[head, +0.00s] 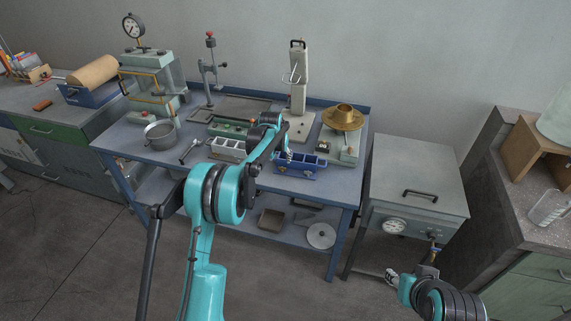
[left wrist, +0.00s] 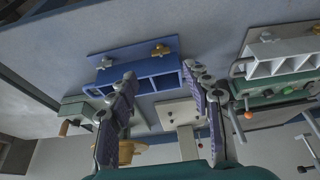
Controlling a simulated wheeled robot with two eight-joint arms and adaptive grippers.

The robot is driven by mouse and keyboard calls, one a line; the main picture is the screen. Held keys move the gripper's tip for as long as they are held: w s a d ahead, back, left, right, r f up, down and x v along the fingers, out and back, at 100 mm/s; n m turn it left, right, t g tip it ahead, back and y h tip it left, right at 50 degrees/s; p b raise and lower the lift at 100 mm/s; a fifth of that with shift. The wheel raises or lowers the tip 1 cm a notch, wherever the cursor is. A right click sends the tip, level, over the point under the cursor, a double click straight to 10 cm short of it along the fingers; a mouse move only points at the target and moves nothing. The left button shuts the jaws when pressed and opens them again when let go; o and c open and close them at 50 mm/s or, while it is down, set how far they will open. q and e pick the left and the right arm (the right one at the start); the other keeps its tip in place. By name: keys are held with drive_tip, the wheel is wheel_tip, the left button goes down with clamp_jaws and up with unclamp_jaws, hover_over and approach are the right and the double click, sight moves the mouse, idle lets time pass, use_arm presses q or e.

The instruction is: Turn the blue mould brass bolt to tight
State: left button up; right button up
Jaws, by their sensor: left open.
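The blue mould (head: 316,172) is a blue block with open square cells on a flat base near the front edge of the bench. It also shows in the left wrist view (left wrist: 142,76). There, one brass bolt (left wrist: 160,49) and a second bolt (left wrist: 105,62) stand along its side. My left gripper (head: 287,154) is at the mould in the head view, partly hidden by my own arm. In the left wrist view its two fingers (left wrist: 160,84) are spread apart with nothing held between them. My right gripper (head: 391,275) is low at the right, away from the bench; its fingers are too small to judge.
A grey mould (head: 227,149) stands left of the blue one, with a saucepan (head: 160,134) and a wrench (head: 190,150) farther left. Behind are a white upright device (head: 298,90) and a brass pan (head: 343,118). A grey oven (head: 418,180) stands to the right.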

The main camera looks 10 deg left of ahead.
sight(282, 168)
use_arm(q)
drive_tip(key=b+x, duration=0.2)
drive_tip(key=x, duration=0.7)
drive_tip(key=shift+w+f, duration=0.2)
drive_tip(key=shift+a, duration=0.1)
clamp_jaws()
